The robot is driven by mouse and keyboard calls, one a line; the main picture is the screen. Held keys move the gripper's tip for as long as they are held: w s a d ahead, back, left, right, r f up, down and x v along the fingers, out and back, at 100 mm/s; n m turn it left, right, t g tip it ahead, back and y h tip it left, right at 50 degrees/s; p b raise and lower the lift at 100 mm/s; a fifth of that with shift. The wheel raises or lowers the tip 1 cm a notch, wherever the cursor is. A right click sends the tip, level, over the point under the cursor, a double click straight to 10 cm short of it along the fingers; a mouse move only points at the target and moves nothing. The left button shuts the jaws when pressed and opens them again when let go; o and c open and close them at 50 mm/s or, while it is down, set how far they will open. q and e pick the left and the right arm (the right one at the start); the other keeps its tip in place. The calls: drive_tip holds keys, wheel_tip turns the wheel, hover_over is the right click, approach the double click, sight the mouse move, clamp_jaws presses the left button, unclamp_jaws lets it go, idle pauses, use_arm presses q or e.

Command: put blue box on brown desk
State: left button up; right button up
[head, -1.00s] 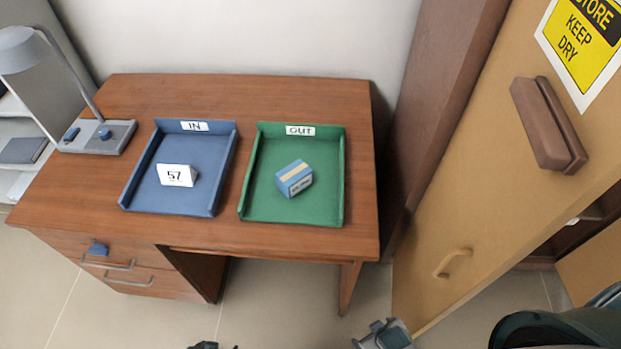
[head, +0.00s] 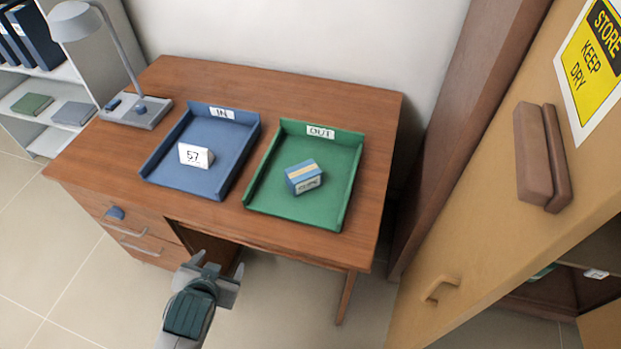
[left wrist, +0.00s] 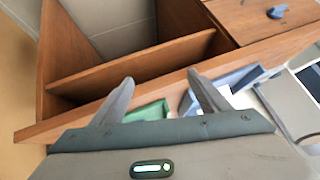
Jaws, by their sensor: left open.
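The blue box (head: 303,177) has a pale yellow band on top and sits inside the green OUT tray (head: 354,192) on the brown desk (head: 270,88). My left gripper (head: 215,272) is open and empty, in front of the desk's front edge and below the trays. In the left wrist view my left gripper (left wrist: 160,82) shows its two fingers apart, with the desk's front edge (left wrist: 105,107) behind them. Part of the green tray (left wrist: 152,111) shows between the fingers there. The blue box cannot be made out in the left wrist view. My right gripper is not in view.
A blue IN tray (head: 238,155) holds a white 57 marker (head: 194,156). A grey lamp (head: 138,112) stands at the desk's back left. A tan cabinet door (head: 480,225) hangs open at the right. Bare desk top shows around the trays.

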use_arm(q)
drive_tip(key=w+d+r+m+t, duration=0.3)
drive_tip(key=w+d+r+t, duration=0.15)
drive_tip(key=w+r, duration=0.65)
drive_tip(key=w+d+r+m+t+h, duration=0.35)
drive_tip(key=d+r+m, duration=0.2)
drive_tip(key=r, duration=0.25)
drive_tip(key=w+d+r+m+t+h, duration=0.2)
drive_tip(key=w+d+r+m+h, duration=0.3)
drive_tip(key=r, duration=0.3)
drive_tip(key=s+d+r+m+g+h, duration=0.3)
drive_tip(key=d+m+g+h, duration=0.4)
drive_tip(key=m, duration=0.3)
drive_tip(key=s+d+r+m+g+h, duration=0.35)
drive_tip(key=d+m+g+h, duration=0.2)
drive_tip(key=d+m, duration=0.45)
wheel_tip(320, 180, down, 12)
drive_tip(key=a+r+m+g+y, duration=0.1)
drive_tip(key=a+m+g+y, duration=0.2)
drive_tip(key=m+g+y, duration=0.45)
drive_tip(key=w+a+f+m+t+y, duration=0.3)
drive_tip(key=w+a+f+y, duration=0.2)
drive_tip(key=w+a+y, duration=0.4)
drive_tip(key=a, duration=0.5)
drive_tip(key=shift+w+a+m, duration=0.3)
drive_tip(key=shift+a, duration=0.1)
